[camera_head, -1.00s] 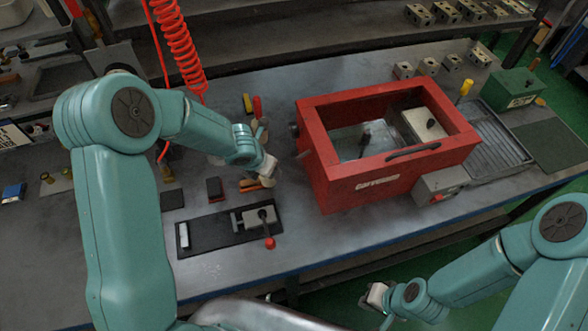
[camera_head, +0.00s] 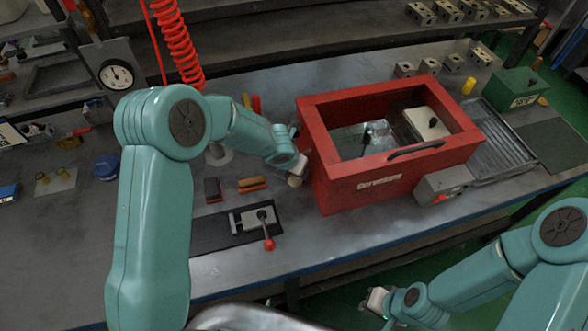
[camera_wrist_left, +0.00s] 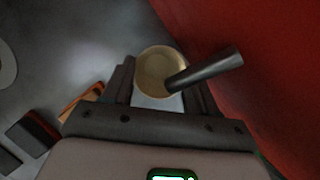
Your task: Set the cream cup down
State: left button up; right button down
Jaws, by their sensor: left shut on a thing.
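My left gripper (camera_head: 293,176) is shut on the cream cup (camera_wrist_left: 158,66), which shows as a round cream rim between the fingers in the left wrist view. In the head view only a small pale part of the cup (camera_head: 295,181) shows below the wrist, close to the left wall of the red box (camera_head: 345,185). I cannot tell whether the cup touches the table. A dark rod (camera_wrist_left: 208,70) crosses the cup's right edge in the wrist view. My right gripper (camera_head: 376,299) is low, in front of the table's edge; its opening is too small to judge.
A black plate with a clamp and red-knobbed lever (camera_head: 268,244) lies in front left of the box. A dark block (camera_head: 212,189) and an orange-brown brush-like piece (camera_head: 252,184) lie left of the gripper. A dial gauge (camera_head: 116,75) stands at the back left.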

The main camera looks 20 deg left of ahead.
pick_arm(q)
jog(key=shift+f, duration=0.2)
jog(key=o, duration=0.9)
jog(key=shift+c, duration=0.2)
jog(key=shift+r, duration=0.1)
jog(key=shift+r, duration=0.3)
jog(key=p+v, duration=0.3)
jog(key=v, duration=0.8)
jog(key=shift+s+r, duration=0.2)
jog(key=shift+r, duration=0.05)
jog(key=shift+s+a, duration=0.1)
jog(key=shift+s, duration=0.05)
